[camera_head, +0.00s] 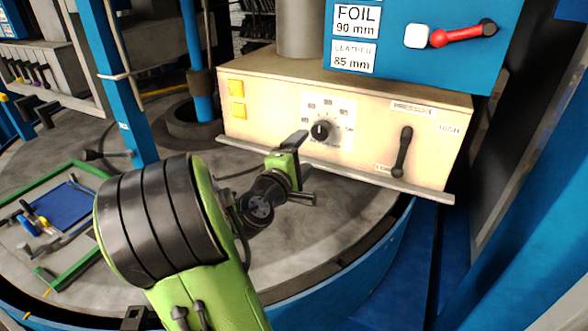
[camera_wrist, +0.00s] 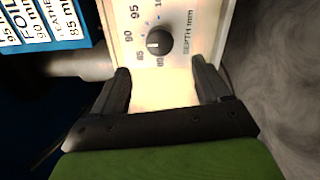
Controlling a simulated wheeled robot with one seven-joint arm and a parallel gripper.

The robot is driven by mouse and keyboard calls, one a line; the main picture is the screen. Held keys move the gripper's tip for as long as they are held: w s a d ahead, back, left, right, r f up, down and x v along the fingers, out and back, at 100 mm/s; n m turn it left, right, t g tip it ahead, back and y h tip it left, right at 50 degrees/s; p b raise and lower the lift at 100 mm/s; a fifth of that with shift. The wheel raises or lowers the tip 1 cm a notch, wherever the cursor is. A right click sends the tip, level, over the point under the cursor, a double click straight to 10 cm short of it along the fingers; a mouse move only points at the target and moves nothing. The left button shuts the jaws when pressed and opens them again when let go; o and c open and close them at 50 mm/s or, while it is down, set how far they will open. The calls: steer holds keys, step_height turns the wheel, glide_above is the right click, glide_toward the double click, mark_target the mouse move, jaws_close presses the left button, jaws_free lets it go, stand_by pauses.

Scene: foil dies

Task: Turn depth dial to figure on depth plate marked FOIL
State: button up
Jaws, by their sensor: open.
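The depth dial (camera_head: 320,131) is a black round knob on a white scale on the cream box front. In the wrist view the dial (camera_wrist: 158,41) has figures including 80, 85, 90 and 95 around it. Its pale pointer mark seems to face between 80 and 90; the exact figure is hard to tell. The depth plate marked FOIL (camera_head: 356,20) reads 90 mm, above a LEATHER plate (camera_head: 352,54) reading 85 mm. My gripper (camera_head: 302,168) is open and empty in front of the dial. In the wrist view, my gripper (camera_wrist: 160,72) has its fingers apart, with the dial beyond their tips.
A dark lever (camera_head: 403,152) sits right of the dial on the box front. A red-handled lever (camera_head: 462,34) is on the blue panel above. A ledge (camera_head: 350,174) runs along the box's bottom. A green-edged tray (camera_head: 62,262) lies left. Blue posts (camera_head: 113,80) stand behind it.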

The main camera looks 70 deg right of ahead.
steer(key=shift+w+a+r, duration=0.1)
steer(key=shift+a, duration=1)
steer(key=shift+w+a, duration=0.1)
steer(key=shift+a, duration=1)
